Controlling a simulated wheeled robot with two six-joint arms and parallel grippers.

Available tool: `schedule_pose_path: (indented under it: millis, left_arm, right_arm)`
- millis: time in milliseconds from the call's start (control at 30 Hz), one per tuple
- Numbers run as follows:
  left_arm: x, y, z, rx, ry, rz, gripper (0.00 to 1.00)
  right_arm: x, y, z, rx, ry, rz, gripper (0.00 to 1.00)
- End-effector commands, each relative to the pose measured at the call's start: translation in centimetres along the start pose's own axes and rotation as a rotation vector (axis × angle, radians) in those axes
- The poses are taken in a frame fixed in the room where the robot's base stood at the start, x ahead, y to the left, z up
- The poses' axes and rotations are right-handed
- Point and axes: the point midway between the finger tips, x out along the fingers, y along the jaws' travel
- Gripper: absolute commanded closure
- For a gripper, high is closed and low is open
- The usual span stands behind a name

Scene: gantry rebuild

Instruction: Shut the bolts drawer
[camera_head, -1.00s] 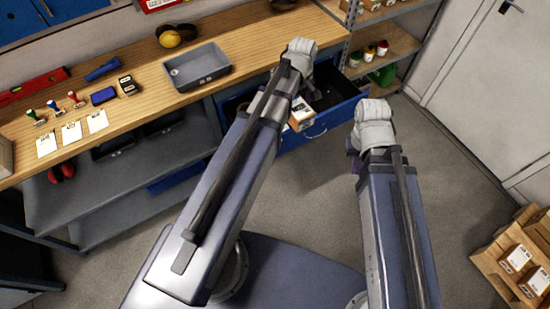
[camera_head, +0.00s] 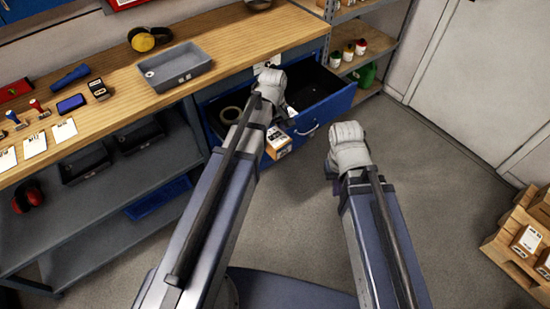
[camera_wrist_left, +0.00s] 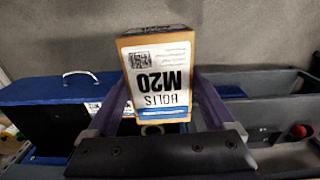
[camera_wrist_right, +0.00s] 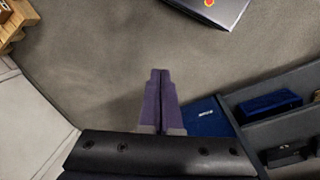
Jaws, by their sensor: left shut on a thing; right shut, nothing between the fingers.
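A blue drawer (camera_head: 326,118) under the workbench is pulled open; its front with a pale handle also shows in the left wrist view (camera_wrist_left: 45,91). A tape roll (camera_head: 230,115) lies inside. My left gripper (camera_wrist_left: 157,95) is shut on a cardboard box (camera_wrist_left: 160,75) with a white label reading "BOLTS M20". In the head view the box (camera_head: 279,143) hangs by the drawer's front, and the arm hides part of the drawer. My right gripper (camera_wrist_right: 160,75) is shut and empty, over the floor to the right of the drawer.
A shelf unit (camera_head: 375,45) with small pots stands right of the drawer. Boxes on a wooden stand (camera_head: 497,245) are at far right. The floor before the drawer is clear.

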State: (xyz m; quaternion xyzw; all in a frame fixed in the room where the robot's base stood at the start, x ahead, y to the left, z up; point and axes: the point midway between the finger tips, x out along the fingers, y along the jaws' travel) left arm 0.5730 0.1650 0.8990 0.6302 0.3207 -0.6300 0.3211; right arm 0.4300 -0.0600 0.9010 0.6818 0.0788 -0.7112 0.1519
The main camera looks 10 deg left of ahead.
Motion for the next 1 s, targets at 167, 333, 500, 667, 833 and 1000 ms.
schedule_pose_path:
  millis: [167, 333, 500, 667, 833, 1000]
  left_arm:
    - [7.2, 0.0, 0.0, 0.0, 0.0, 0.0, 1.0]
    - [11.4, 0.0, 0.0, 0.0, 0.0, 0.0, 1.0]
    - [13.8, 0.0, 0.0, 0.0, 0.0, 0.0, 1.0]
    - [14.8, 0.0, 0.0, 0.0, 0.0, 0.0, 1.0]
    - [17.8, 0.0, 0.0, 0.0, 0.0, 0.0, 1.0]
    - [23.1, 0.0, 0.0, 0.0, 0.0, 0.0, 1.0]
  right_arm:
    - [7.1, -0.7, -0.4, -0.001, 0.0, 0.0, 1.0]
    - [11.3, -1.1, -0.7, -0.003, 0.0, 0.001, 1.0]
    - [13.7, -1.3, -0.8, -0.003, 0.0, 0.001, 1.0]
    - [14.8, -1.5, -0.9, 0.002, 0.003, -0.005, 1.0]
    - [17.6, -3.3, -2.4, 0.107, 0.051, -0.109, 1.0]
    - [21.6, -7.1, -5.8, 0.371, 0.13, -0.364, 1.0]
